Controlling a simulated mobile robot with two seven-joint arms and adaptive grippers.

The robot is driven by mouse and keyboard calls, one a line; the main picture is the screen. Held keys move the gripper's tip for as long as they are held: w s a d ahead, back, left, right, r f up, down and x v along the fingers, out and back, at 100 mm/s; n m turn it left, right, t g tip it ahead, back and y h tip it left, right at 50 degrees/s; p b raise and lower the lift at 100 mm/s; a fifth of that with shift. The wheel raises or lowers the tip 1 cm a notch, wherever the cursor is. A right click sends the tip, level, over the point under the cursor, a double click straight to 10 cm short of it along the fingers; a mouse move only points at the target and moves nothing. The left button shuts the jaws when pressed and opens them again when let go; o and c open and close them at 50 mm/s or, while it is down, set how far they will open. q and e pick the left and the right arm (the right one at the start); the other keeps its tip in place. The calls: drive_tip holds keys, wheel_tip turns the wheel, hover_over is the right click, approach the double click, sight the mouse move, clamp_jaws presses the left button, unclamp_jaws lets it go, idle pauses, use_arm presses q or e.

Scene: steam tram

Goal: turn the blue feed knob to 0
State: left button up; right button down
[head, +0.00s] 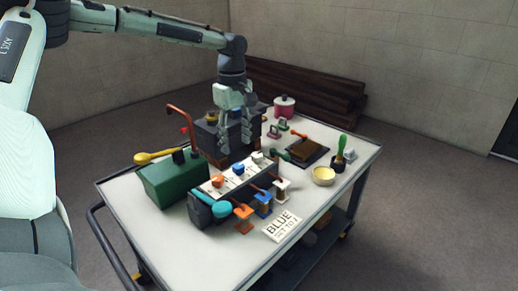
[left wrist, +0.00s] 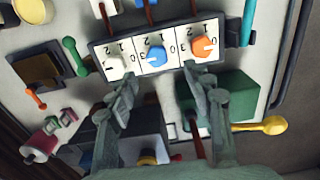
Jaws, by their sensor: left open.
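The blue feed knob (head: 238,168) is the middle of three knobs on a white dial panel, between an orange knob (head: 217,181) and a white knob (head: 258,157). In the left wrist view the blue knob (left wrist: 156,56) has a pale pointer mark and digits around it; I cannot tell for sure which digit it points at. My left gripper (head: 237,146) hangs fingers-down behind the panel, above and apart from the knob. In the left wrist view its open, empty fingers (left wrist: 160,82) lie on either side below the blue knob. My right gripper does not show.
A card reading "BLUE SET TO" (head: 283,226) lies in front; its last character is unclear. Coloured levers stand before the panel.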

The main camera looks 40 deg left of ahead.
sight(239, 165)
use_arm(q)
drive_tip(key=shift+w, duration=0.35)
drive_tip(key=shift+f, duration=0.3)
drive_tip(key=f, duration=0.6)
drive_tip(key=shift+s, duration=0.2)
drive_tip(key=shift+w+f, duration=0.1)
drive_tip(key=shift+f, duration=0.4)
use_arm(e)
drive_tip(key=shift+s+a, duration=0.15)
use_arm(q)
drive_tip(key=c, duration=1.2)
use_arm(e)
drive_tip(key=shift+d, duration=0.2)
